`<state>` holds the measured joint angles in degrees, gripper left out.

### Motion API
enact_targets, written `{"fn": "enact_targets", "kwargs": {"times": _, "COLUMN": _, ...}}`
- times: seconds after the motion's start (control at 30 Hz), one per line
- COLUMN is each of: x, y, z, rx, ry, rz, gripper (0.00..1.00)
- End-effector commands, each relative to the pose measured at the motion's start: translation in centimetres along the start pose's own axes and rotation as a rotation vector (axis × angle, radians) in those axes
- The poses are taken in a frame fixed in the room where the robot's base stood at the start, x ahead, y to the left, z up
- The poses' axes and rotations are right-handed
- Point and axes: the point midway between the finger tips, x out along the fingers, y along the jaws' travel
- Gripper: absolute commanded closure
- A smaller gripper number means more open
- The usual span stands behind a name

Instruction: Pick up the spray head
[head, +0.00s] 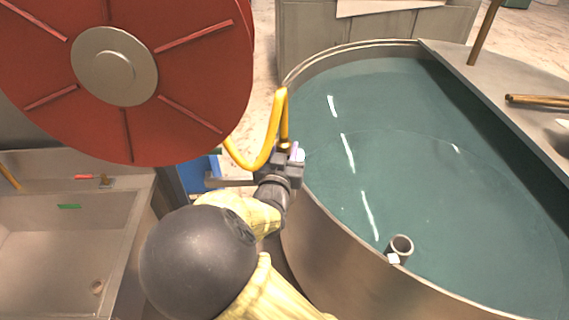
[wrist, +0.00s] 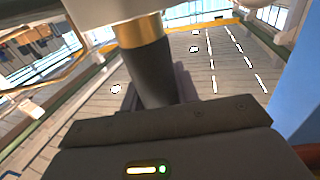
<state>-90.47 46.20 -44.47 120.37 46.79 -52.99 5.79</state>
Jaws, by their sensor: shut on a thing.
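The yellow hose (head: 268,133) hangs in a loop from the red reel and runs down to my gripper (head: 284,158). The spray head at its end is mostly hidden by the gripper in the head view; a small brown-gold part (head: 284,146) shows just above the jaws. In the wrist view, the spray head (wrist: 147,72) is a dark cylinder with a brass collar, standing between the jaws of my gripper (wrist: 158,92). My gripper is shut on it, at the left rim of the large tank.
A big red reel (head: 190,80) fills the upper left. The metal tank (head: 330,255) of blue-green liquid takes the right, with a short open pipe (head: 401,246) inside. A grey sink (head: 118,215) stands at the left and a blue object (head: 197,177) beneath the reel.

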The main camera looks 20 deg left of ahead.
Motion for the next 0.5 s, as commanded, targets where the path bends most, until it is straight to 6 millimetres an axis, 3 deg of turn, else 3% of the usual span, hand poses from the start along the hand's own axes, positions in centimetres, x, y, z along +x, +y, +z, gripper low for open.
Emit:
{"fn": "enact_targets", "kwargs": {"times": 0.27, "x": 0.0, "y": -0.1, "z": -1.1, "rx": 0.004, "ry": 0.003, "rz": 0.0, "gripper": 1.0}}
{"fn": "enact_targets", "kwargs": {"times": 0.5, "x": 0.0, "y": 0.0, "z": -4.8, "rx": 0.009, "ry": 0.004, "rz": 0.0, "gripper": 1.0}}
